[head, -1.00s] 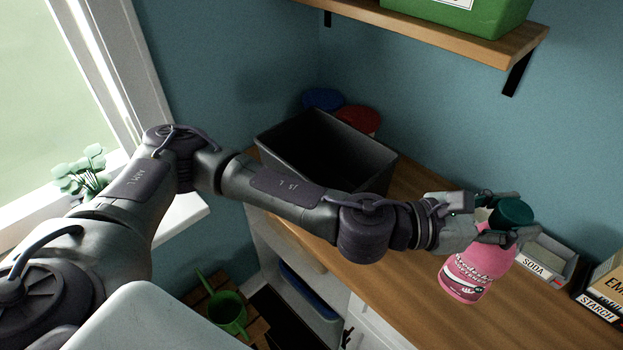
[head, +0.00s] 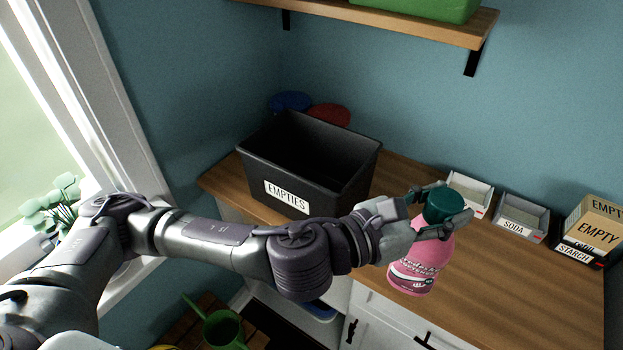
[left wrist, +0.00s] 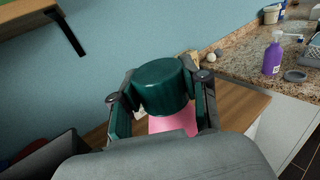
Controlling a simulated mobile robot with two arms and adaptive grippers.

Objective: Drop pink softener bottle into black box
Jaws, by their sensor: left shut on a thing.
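The pink softener bottle (head: 423,262) has a dark green cap and a printed label. My left gripper (head: 443,210) is shut on it around the cap and neck. The bottle hangs nearly upright, slightly tilted, over the front part of the wooden counter. In the left wrist view the green cap (left wrist: 163,86) sits between the two fingers, with a little pink (left wrist: 174,122) below. The black box (head: 318,157), labelled EMPTIES, stands open on the counter to the left of the bottle, behind my left arm. The part of its inside that shows looks empty. My right gripper is not in view.
Small open trays (head: 521,217) and an EMPTY carton (head: 597,232) stand along the wall at right. A wooden shelf (head: 400,22) with a green bin hangs above. Blue and red round things are behind the box. The counter middle (head: 500,270) is clear.

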